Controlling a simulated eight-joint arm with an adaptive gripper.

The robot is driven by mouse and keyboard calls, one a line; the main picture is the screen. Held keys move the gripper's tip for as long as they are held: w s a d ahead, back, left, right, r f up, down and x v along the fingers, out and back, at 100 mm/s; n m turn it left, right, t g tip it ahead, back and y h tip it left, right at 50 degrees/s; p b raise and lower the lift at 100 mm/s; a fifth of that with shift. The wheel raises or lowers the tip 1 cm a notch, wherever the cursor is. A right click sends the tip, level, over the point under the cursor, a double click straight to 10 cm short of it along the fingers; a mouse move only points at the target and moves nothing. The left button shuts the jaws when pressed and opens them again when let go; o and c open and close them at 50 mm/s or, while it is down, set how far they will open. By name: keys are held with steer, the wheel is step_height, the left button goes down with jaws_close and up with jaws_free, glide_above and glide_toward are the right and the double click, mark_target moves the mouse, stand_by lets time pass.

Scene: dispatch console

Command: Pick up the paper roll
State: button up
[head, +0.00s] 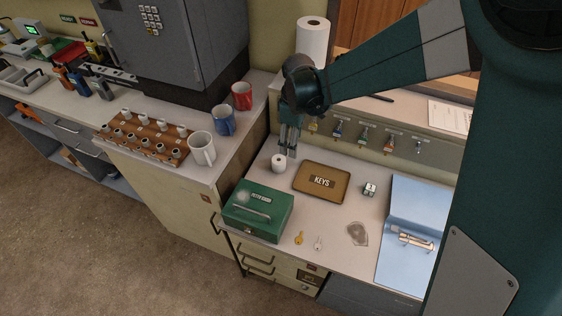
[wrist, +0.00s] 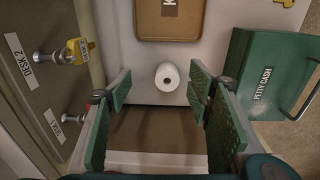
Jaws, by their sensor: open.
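A small white paper roll (head: 278,163) stands upright on the counter, between the green petty cash box and the wall side. In the wrist view the roll (wrist: 167,76) shows end-on with its dark core hole, beyond and between the fingertips. My gripper (head: 288,150) is open and points down, above and just behind the roll. In the wrist view its green finger pads (wrist: 160,90) are spread wide with nothing between them. The roll appears untouched.
The brown KEYS tray (head: 297,188) lies right of the roll and the green petty cash box (head: 237,218) in front. Hooks with key tags (head: 363,133) line the back panel. Mugs (head: 203,149) stand on the higher counter at left. A larger white roll (head: 312,40) stands at the back.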

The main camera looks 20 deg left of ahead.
steer(key=n+b, duration=0.1)
steer(key=n, duration=0.1)
glide_above(279, 160)
steer(key=f, duration=0.6)
steer(key=shift+w+a+f, duration=0.1)
steer(key=shift+w, duration=0.1)
steer(key=shift+f, duration=1.3)
steer(key=shift+s+f+b, duration=0.1)
steer(key=shift+f+b, duration=0.85)
steer(key=shift+f, duration=1.65)
steer(key=c, duration=1)
